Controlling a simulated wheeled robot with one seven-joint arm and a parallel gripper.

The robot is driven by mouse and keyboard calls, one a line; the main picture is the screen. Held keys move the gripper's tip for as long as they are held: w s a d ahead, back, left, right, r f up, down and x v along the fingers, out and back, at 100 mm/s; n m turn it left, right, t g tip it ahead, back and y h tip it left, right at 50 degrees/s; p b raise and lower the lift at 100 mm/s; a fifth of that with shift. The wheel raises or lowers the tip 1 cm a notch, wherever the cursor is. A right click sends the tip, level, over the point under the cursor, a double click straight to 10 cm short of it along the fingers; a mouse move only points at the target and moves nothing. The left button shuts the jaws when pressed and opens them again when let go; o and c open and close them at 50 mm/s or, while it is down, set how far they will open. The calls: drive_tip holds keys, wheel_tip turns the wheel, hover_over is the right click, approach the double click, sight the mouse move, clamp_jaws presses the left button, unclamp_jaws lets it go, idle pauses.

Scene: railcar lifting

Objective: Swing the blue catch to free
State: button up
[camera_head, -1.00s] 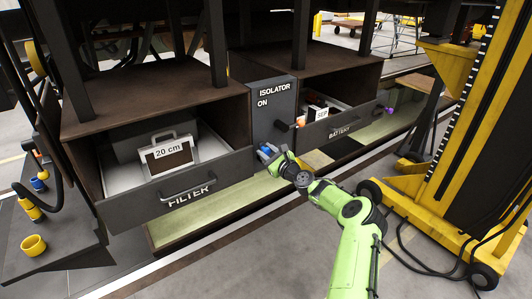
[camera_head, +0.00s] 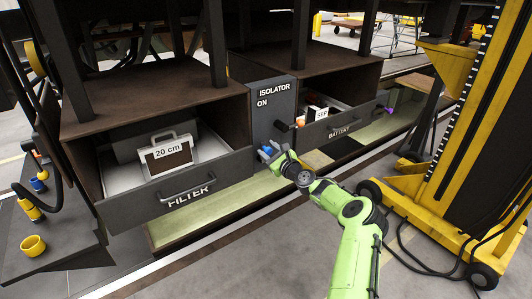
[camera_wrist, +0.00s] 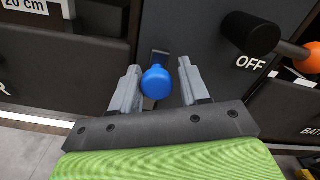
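The blue catch (camera_wrist: 156,82) is a round blue knob on the front of the dark isolator box (camera_head: 272,112). In the wrist view it sits between the two grey fingers of my gripper (camera_wrist: 158,88). In the head view my gripper (camera_head: 272,153) is at the lower front of the isolator box, and the blue knob is mostly hidden there by the gripper. The box is marked ISOLATOR and ON; OFF shows lower down in the wrist view.
A black handle (camera_wrist: 250,34) sticks out to the right of the catch, close to my gripper. The open FILTER drawer (camera_head: 180,190) is at left, the open BATTERY drawer (camera_head: 340,129) at right. A yellow lifting jack (camera_head: 455,130) stands further right.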

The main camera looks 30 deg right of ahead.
drive_tip(key=shift+o, duration=1.2)
drive_tip(key=shift+d+f, duration=0.15)
drive_tip(key=shift+d, duration=0.1)
drive_tip(key=shift+a, duration=0.25)
drive_tip(key=shift+s, duration=0.25)
drive_tip(key=s+b, duration=0.2)
drive_tip(key=s, duration=1.3)
drive_tip(key=shift+s+d, duration=0.15)
drive_tip(key=shift+d, duration=0.1)
